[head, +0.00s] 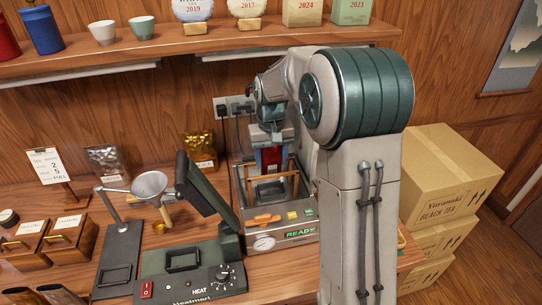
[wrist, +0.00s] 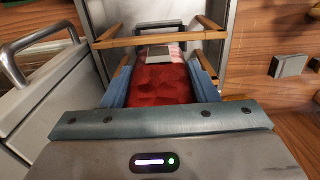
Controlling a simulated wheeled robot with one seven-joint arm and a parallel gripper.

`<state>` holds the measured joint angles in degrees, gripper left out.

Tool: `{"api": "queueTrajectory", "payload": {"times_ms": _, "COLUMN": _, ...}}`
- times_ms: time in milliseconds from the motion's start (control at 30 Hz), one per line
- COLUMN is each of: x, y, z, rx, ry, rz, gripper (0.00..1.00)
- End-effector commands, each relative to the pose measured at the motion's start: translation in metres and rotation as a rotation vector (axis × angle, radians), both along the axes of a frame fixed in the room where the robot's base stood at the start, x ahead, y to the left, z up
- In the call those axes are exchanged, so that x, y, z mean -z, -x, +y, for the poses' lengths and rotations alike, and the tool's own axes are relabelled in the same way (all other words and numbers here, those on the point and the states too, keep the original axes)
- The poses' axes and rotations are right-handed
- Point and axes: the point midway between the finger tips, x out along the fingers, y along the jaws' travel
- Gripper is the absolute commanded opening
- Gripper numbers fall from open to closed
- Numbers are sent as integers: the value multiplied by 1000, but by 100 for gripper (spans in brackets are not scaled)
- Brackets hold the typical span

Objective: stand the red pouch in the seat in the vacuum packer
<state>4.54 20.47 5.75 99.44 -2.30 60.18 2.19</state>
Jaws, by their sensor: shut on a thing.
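My gripper (head: 271,148) is shut on the red pouch (head: 271,158), which hangs below it over the vacuum packer (head: 297,236). In the wrist view the pouch (wrist: 165,88) lies between the two blue fingers of my gripper (wrist: 160,84), with a grey patch at its far end. A dark frame, seemingly the seat (head: 268,191), is inside the packer below the pouch. The packer's display reads READY. Wooden bars (wrist: 160,39) cross beyond the pouch in the wrist view. I cannot tell whether the pouch touches the seat.
The heat sealer (head: 190,280) with its raised dark arm stands at the front left of the packer. A funnel on a stand (head: 149,185) is further left. Cardboard boxes (head: 449,185) are stacked at the right. A shelf (head: 190,45) runs above the counter.

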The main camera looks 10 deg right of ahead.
Motion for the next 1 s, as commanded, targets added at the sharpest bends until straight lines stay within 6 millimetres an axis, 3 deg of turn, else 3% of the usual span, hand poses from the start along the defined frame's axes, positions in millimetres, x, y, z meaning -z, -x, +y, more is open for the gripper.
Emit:
{"api": "queueTrajectory", "payload": {"times_ms": 600, "x": 63, "y": 0, "z": 2, "rx": -3, "ry": 0, "rz": 1, "gripper": 32}}
{"api": "queueTrajectory", "payload": {"times_ms": 1000, "x": 71, "y": 0, "z": 2, "rx": -3, "ry": 0, "rz": 0, "gripper": 32}}
